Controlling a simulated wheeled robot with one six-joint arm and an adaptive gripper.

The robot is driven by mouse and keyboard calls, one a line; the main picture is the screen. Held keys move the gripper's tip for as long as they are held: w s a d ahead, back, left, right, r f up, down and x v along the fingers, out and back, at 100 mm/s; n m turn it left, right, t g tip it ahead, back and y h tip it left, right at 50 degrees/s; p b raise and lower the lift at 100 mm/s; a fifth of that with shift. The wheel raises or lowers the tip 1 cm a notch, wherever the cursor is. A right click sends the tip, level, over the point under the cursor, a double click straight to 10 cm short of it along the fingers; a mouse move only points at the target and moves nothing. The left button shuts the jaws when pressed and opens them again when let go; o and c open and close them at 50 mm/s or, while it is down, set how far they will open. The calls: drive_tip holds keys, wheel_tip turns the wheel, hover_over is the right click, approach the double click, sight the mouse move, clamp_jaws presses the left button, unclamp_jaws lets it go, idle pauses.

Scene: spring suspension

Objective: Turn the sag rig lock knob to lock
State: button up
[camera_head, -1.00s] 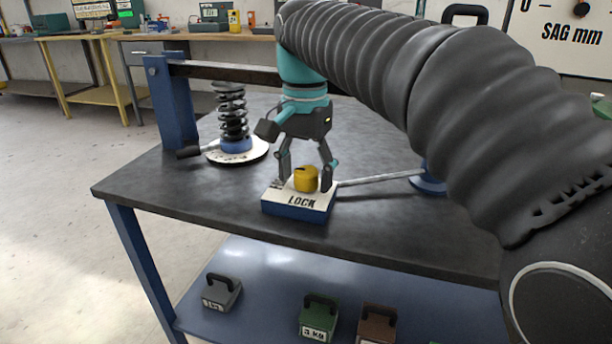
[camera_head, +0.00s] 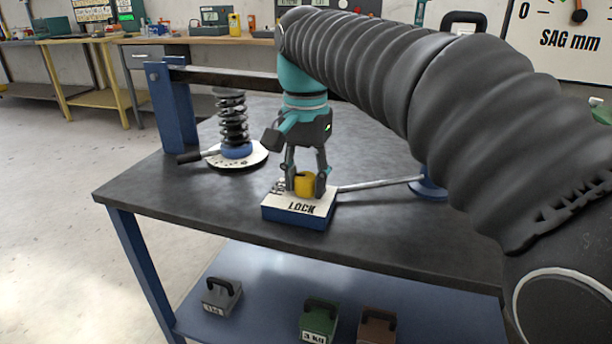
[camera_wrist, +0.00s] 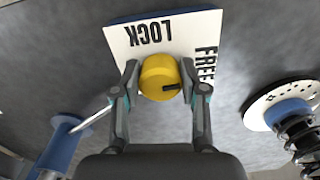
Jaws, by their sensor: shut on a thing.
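The yellow lock knob (camera_head: 304,184) stands on the white top of the blue lock block (camera_head: 298,218) near the table's front edge. The wrist view shows the knob (camera_wrist: 160,78) from above, with a dark pointer mark on its lower right part, pointing right. The words LOCK and FREE are printed on the white plate (camera_wrist: 186,32); the mark lies on the side nearer FREE than LOCK. My gripper (camera_head: 305,188) points down, its two fingers shut on opposite sides of the knob. In the wrist view my gripper (camera_wrist: 160,84) also has a finger against each side.
A coil spring (camera_head: 233,118) stands on a round white dial with a dark-handled lever, left of my gripper. A metal rod (camera_head: 380,183) runs right from the block. Handled weights, one green (camera_head: 319,318), sit on the lower shelf. The SAG mm gauge (camera_head: 560,35) is at back right.

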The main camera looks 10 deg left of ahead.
drive_tip(key=n+p, duration=0.1)
drive_tip(key=n, duration=0.3)
drive_tip(key=shift+d, duration=0.1)
drive_tip(key=n, duration=0.4)
drive_tip(key=shift+n, duration=0.3)
drive_tip(key=n, duration=0.4)
drive_tip(key=shift+w+d+n, duration=0.1)
drive_tip(key=shift+n, duration=2.1)
drive_tip(key=o, duration=1.1)
drive_tip(key=shift+o, duration=0.2)
